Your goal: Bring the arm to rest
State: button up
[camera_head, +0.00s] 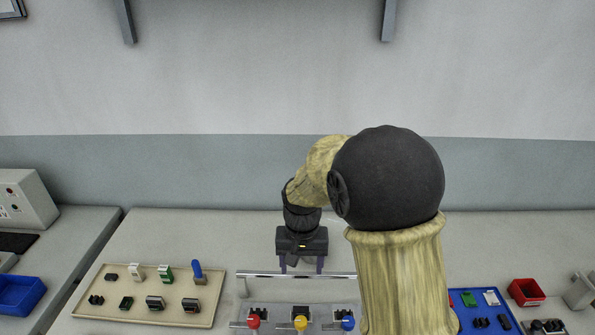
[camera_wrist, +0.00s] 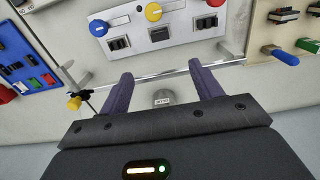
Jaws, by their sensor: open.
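My gripper (camera_head: 303,266) hangs at the end of my arm over the back of the table, behind the grey panel (camera_head: 275,318). Its two dark fingers (camera_wrist: 160,80) are apart in the wrist view, with nothing held between them. A metal bar (camera_head: 290,274) runs along the back of the panel, just in front of the fingers in the head view. In the wrist view the bar crosses near the fingertips; I cannot tell the exact gap. The panel carries a red knob (camera_head: 253,321), a yellow knob (camera_head: 300,323) and a blue knob (camera_head: 348,323).
A beige tray (camera_head: 115,311) with several connectors stands left. A blue tray (camera_head: 465,325) and a red bin (camera_head: 526,292) stand right. A small round grey thing with a label (camera_wrist: 163,98) and a yellow-and-black thing (camera_wrist: 75,102) are near the fingers in the wrist view.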

jog(key=s+d+r+t, duration=0.1)
jog(key=s+d+t, duration=0.1)
jog(key=s+d, duration=1)
jog(key=shift+s+d+t, duration=0.2)
jog(key=shift+d+t, duration=0.1)
jog(key=shift+d, duration=0.5)
jog(key=shift+r, duration=0.1)
